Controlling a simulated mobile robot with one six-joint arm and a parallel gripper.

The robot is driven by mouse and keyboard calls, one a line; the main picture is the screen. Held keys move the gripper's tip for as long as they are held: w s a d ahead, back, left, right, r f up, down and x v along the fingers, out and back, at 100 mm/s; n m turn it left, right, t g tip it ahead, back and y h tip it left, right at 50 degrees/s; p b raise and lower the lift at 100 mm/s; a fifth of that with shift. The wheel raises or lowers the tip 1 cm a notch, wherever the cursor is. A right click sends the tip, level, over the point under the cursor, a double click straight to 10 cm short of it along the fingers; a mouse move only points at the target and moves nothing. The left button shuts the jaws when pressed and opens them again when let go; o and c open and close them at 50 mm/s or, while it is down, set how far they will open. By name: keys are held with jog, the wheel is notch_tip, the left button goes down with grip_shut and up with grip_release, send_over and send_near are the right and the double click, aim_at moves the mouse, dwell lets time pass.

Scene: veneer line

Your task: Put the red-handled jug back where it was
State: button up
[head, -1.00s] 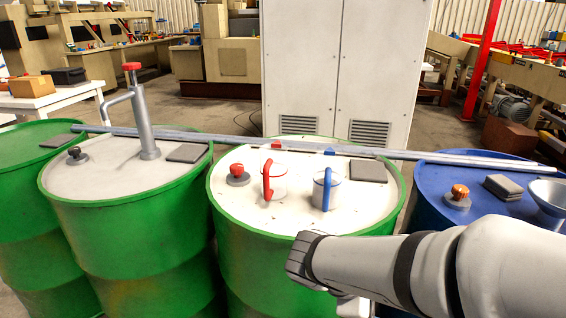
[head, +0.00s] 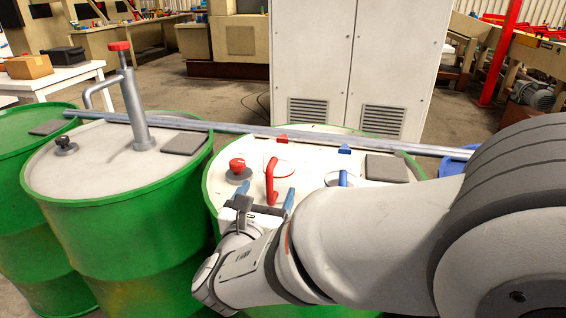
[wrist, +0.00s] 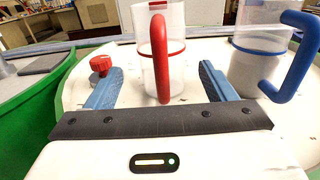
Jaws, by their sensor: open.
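My gripper (head: 262,197) is open at the near side of the jug. In the wrist view its two blue fingers (wrist: 158,85) stand left and right of the handle, apart from it. The blue-handled jug (wrist: 263,60) stands to the right, partly hidden by my arm in the head view (head: 343,179).
A red knob (head: 237,166) is left of the jug. A dark pad (head: 386,168) lies at the right. A long metal bar (head: 230,129) crosses the drums behind.

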aim_at(276, 177)
jog(key=w, duration=0.2)
jog(key=w+f, duration=0.1)
jog(key=shift+w+d+b, duration=0.35)
jog(key=shift+d, duration=0.05)
jog(key=shift+w+r, duration=0.1)
jog(key=shift+w, duration=0.35)
jog(key=shift+c, duration=0.6)
grip_shut()
